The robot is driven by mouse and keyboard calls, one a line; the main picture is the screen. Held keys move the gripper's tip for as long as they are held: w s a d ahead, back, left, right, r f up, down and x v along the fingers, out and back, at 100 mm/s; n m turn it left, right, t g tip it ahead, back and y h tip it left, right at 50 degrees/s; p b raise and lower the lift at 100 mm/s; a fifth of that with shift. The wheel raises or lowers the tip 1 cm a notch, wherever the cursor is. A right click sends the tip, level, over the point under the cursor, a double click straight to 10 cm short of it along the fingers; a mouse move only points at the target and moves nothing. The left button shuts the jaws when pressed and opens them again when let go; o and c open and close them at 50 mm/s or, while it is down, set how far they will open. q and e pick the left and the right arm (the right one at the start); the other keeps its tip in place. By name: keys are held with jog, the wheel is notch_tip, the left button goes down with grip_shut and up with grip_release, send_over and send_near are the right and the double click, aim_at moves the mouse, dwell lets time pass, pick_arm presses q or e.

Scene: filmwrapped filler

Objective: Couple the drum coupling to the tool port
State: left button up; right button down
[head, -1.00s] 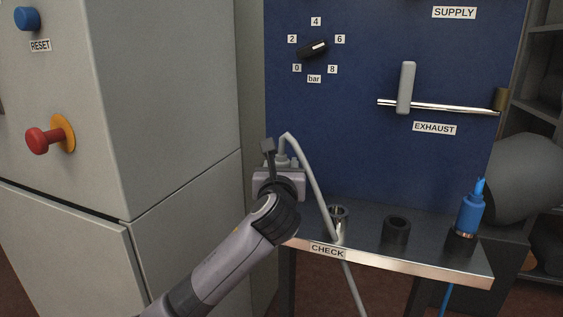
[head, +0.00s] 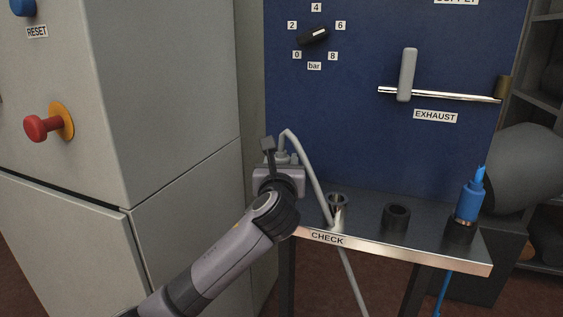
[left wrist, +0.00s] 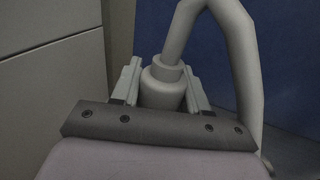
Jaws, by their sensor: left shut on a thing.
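My left gripper (head: 281,165) is shut on a grey coupling (left wrist: 163,88) with a grey hose. The hose (head: 310,168) rises from the coupling's top, bends over and runs down to the right, past the bench's front edge. The gripper is in front of the blue panel, above the left end of the bench. The coupling's lower end is hidden by the gripper. No label in view reads drum or tool, so I cannot tell which port is the tool port. My right gripper is not in view.
The metal bench (head: 430,254) has a CHECK label (head: 327,238), a holder (head: 337,200) behind the hose, an empty dark holder (head: 396,217) and a blue coupling (head: 469,202) standing in another. A grey cabinet (head: 180,100) with a red knob (head: 42,127) stands left.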

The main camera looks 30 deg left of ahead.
pick_arm(q)
jog(key=shift+f, duration=0.25)
dwell(0.6)
jog(key=o, duration=1.2)
jog(key=shift+o, duration=0.2)
jog(key=shift+s, duration=0.1)
jog(key=shift+p+v, duration=0.45)
jog(key=shift+v, duration=3.05)
